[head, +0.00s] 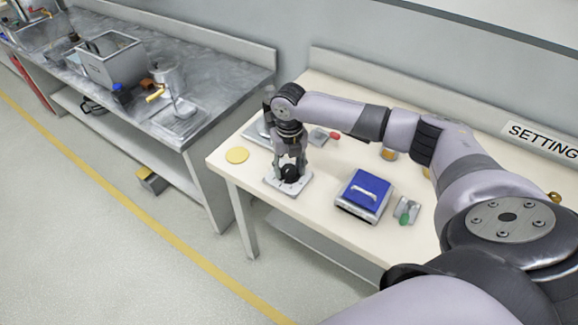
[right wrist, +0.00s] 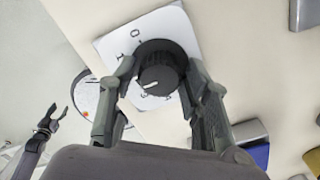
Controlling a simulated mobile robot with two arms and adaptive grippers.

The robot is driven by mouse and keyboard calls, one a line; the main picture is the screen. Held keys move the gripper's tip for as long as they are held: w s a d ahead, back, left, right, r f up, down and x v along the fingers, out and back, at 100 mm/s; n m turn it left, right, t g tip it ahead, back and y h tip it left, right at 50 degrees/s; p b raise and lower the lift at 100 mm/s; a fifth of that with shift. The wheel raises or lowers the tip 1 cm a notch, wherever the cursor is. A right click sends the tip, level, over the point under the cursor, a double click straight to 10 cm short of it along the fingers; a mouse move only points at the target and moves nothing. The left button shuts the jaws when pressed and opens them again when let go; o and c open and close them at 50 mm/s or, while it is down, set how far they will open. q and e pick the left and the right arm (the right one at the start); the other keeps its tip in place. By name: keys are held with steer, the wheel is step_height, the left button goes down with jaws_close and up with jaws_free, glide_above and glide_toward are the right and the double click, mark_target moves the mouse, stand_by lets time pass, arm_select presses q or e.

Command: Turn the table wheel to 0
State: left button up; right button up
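The table wheel is a black round knob (right wrist: 160,66) on a white plate (right wrist: 112,40) with dark marks around it. In the right wrist view its white pointer line faces the lower left, away from the 0-like mark at the plate's upper left. Some marks are hidden by the knob and fingers. In the head view the plate (head: 274,183) lies near the table's front left edge. My right gripper (head: 290,168) points down over it, its fingers on both sides of the knob and seemingly touching it. My left gripper (right wrist: 48,118) shows in the right wrist view, apart from the table, fingers spread.
Right of the wheel are a blue-topped box (head: 364,187) with a handle and a small plate with a green handle (head: 404,216). A yellow disc (head: 237,155) lies left. A red-tipped lever (head: 333,135) is behind. A metal counter (head: 215,75) stands further left.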

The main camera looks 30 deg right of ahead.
steer(key=c, duration=0.8)
steer(key=shift+r+m+p, duration=0.15)
steer(key=shift+m+p, duration=0.35)
steer(key=shift+p, duration=0.25)
steer(key=m+p, duration=0.4)
steer(key=shift+r, duration=0.1)
steer(key=m+p, duration=0.4)
steer(key=m, duration=0.1)
steer(key=m+p, duration=0.2)
steer(key=m, duration=0.1)
steer(key=shift+m+p, duration=0.8)
steer(key=shift+m, duration=0.7)
steer(key=shift+f, duration=0.2)
